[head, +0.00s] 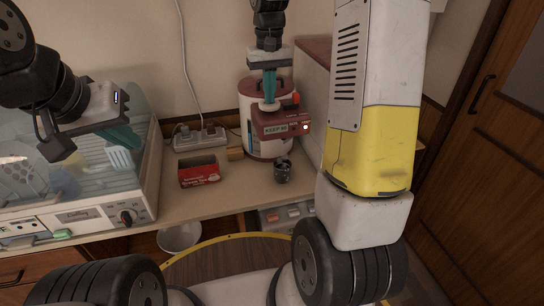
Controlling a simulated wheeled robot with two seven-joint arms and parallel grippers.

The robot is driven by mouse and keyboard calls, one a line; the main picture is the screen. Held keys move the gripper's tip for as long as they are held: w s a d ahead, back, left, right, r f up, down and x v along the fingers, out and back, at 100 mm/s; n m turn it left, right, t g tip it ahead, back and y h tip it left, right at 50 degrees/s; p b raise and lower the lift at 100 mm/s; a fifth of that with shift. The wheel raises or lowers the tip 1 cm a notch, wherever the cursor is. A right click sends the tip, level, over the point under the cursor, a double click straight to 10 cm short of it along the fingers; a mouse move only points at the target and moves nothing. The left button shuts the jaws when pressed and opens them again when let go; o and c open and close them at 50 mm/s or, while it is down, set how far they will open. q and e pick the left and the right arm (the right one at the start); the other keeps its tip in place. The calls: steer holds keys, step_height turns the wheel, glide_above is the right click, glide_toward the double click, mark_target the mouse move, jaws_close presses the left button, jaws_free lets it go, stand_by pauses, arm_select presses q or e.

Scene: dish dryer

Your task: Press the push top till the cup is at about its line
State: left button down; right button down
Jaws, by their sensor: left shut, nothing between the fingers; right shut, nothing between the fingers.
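A white and dark-red pot (254,130) stands at the back of the counter. Its red front spout housing, labelled "KEEP", has a small lit light. My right gripper (269,98) points straight down over the pot's lid, its teal fingers shut and empty. Its tips are at the push top, which is mostly hidden behind them; I cannot tell whether they touch or press it. A small dark patterned cup (283,171) stands upright below the spout housing. Its line and liquid level cannot be made out. My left gripper (128,137) is shut and empty over the dish dryer.
The dish dryer (132,196), with a clear cover and dishes inside, fills the left of the counter. A red box (199,171) and a power strip (200,138) lie between it and the pot. Counter right of the cup looks clear. A white wall stands behind on the right.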

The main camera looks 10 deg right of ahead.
steer(key=shift+f, duration=0.3)
stand_by(0.5)
steer(key=shift+r, duration=1.3)
steer(key=shift+r, duration=2.55)
